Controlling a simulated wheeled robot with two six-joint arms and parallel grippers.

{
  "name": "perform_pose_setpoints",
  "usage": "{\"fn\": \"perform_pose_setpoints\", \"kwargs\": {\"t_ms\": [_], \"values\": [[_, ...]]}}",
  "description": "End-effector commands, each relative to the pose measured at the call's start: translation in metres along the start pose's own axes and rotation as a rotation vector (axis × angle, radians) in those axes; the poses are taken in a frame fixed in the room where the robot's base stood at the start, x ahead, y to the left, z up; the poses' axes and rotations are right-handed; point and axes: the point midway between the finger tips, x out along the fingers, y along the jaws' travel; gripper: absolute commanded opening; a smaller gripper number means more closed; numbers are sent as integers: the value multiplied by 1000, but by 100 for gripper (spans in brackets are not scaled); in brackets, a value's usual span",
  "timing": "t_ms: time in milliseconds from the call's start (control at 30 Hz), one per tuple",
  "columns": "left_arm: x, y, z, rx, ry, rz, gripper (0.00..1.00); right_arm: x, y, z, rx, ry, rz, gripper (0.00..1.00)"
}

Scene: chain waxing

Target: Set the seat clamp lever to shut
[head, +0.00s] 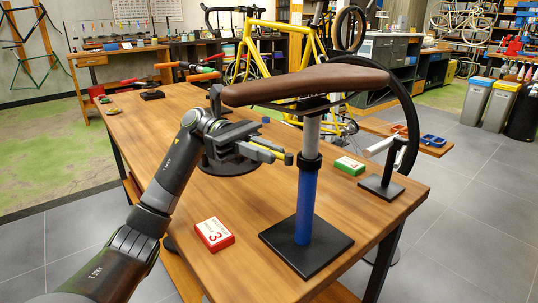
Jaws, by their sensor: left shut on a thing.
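A brown saddle (305,84) sits on a silver post (312,132) above a blue tube (305,205), upright on a black square base (306,246). A black seat clamp collar (311,162) rings the joint between post and tube. My left gripper (286,157) reaches in from the left, its fingertips at the left side of the collar. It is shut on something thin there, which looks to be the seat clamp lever. The fingers hide the lever, so I cannot tell its angle. My right gripper is out of view.
A red-and-white box (214,234) lies left of the base on the wooden table (240,275). A green-and-white box (349,166) and a black stand with a pale roller (381,186) are to the right. A yellow bicycle (266,48) stands behind.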

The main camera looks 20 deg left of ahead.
Motion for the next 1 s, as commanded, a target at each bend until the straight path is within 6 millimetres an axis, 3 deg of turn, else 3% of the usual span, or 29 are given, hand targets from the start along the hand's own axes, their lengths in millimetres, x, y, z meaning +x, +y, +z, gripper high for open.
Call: {"fn": "perform_pose_setpoints", "kwargs": {"t_ms": [400,433,600,1000], "values": [[0,-2,-1,0,4,-10,0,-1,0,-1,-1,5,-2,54],[0,-2,-1,0,4,-10,16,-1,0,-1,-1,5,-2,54],[0,-1,-1,0,3,-7,35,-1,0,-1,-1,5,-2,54],[-10,0,0,-1,2,-4,35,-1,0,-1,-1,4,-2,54]]}}
